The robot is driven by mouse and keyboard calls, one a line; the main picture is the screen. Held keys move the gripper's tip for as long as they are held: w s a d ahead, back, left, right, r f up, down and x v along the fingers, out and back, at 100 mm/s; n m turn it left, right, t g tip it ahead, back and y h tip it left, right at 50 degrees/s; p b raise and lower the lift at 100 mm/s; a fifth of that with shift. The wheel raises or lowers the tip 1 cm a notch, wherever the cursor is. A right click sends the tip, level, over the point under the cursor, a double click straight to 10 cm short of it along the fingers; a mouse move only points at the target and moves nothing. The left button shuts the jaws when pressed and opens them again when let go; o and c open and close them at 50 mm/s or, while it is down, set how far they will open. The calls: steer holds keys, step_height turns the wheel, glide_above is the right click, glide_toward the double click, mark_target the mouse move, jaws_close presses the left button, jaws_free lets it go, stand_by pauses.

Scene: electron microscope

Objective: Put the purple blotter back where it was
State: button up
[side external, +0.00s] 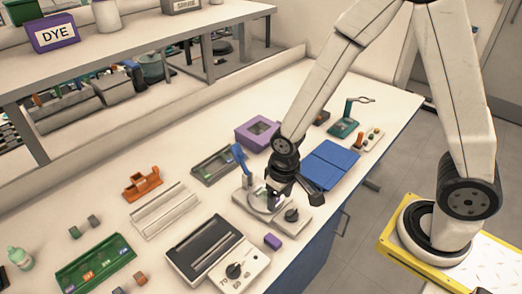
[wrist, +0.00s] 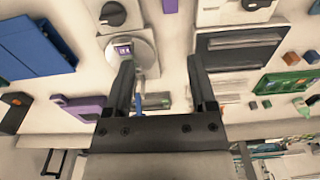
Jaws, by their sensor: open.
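A small purple block (side external: 273,241), which looks like the blotter, lies on the white bench in front of the device with the round plate. It shows at the top edge of the wrist view (wrist: 170,5). My gripper (side external: 280,190) is low over that device (side external: 250,205), behind the purple block and apart from it. In the wrist view my gripper (wrist: 161,75) is open, with nothing seen held between its fingers. A small purple-and-white piece (wrist: 123,49) sits on the round plate (wrist: 140,50), beside one finger. My gripper partly hides the plate in the side view.
A blue upright lever (side external: 239,158) stands close to my gripper. A purple box (side external: 258,132) and blue folder (side external: 330,165) lie behind. A dial unit (side external: 240,275), white rack (side external: 165,210) and green tray (side external: 95,262) stand left.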

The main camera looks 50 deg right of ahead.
steer(key=s+d+r+t, duration=0.2)
steer(key=s+d+r, duration=0.1)
steer(key=d+r, duration=0.4)
steer(key=shift+r, duration=0.65)
